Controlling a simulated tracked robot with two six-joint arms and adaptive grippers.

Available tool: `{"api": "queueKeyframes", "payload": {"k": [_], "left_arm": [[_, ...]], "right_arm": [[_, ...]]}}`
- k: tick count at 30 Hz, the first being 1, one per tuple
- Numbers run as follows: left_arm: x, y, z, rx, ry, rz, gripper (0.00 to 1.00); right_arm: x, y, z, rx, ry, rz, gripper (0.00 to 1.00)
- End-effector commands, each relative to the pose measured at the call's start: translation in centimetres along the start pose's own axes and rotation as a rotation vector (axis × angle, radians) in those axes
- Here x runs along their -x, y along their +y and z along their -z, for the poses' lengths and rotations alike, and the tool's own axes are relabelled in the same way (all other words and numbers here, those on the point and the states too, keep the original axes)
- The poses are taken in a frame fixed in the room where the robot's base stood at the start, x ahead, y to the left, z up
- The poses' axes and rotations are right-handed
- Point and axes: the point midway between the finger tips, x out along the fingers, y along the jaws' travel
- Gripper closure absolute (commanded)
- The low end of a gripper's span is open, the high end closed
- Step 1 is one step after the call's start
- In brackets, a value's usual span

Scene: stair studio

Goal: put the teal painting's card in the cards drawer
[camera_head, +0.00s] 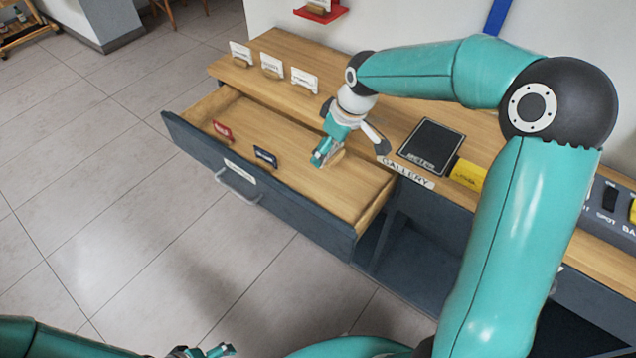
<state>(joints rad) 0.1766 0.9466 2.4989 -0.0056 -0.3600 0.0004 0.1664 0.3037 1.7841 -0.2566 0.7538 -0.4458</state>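The drawer (350,232) is pulled open and has a white label (240,171) on its front; the label's text is too small to read. A red card (222,131) and a dark blue card (265,156) stand inside it. My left gripper (203,351) is low at the bottom edge, partly cut off.
Several white cards on wooden bases stand along the counter's back left, such as the nearest one (304,79). A dark tablet-like panel (431,146), a gallery sign (405,172) and a yellow tag (467,174) are on the right. A red wall shelf (321,12) hangs above.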

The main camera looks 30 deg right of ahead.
Motion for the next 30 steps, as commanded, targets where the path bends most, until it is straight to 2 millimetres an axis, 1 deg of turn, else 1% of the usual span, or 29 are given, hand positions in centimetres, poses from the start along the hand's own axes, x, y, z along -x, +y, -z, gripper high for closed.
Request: {"api": "queueKeyframes", "payload": {"k": [1,6,9,12,15,20,23,27,30], "left_arm": [[-0.2,-0.1,0.0,0.000,0.000,0.000,0.15],[-0.5,-0.2,0.0,0.000,0.000,0.000,0.15],[-0.6,-0.2,0.0,0.000,0.000,0.000,0.15],[-0.7,-0.3,0.0,0.000,0.000,0.000,0.15],[-0.8,-0.3,0.0,0.000,0.000,0.000,0.15],[-0.8,-0.3,0.0,0.000,0.000,0.000,0.15],[-0.9,-0.3,0.0,0.000,0.000,0.000,0.15],[-1.2,-0.4,0.0,0.000,0.000,0.000,0.15],[-1.2,-0.4,0.0,0.000,0.000,0.000,0.15]], "right_arm": [[-1.5,-0.1,-0.6,-0.001,-0.007,0.004,0.36],[-6.0,-0.1,-1.9,-0.002,-0.007,0.004,0.36],[-8.3,-0.1,-2.7,-0.002,-0.006,0.004,0.36],[-10.2,-0.1,-3.2,-0.001,-0.004,0.002,0.36],[-11.3,-0.1,-3.5,-0.001,-0.003,0.001,0.36],[-12.1,-0.1,-3.7,-0.001,-0.002,0.000,0.36],[-13.1,-0.1,-4.0,0.000,-0.003,0.002,0.36],[-15.1,-0.1,-4.6,-0.001,-0.003,0.001,0.36],[-15.8,-0.1,-4.8,0.000,-0.001,0.000,0.36]]}}
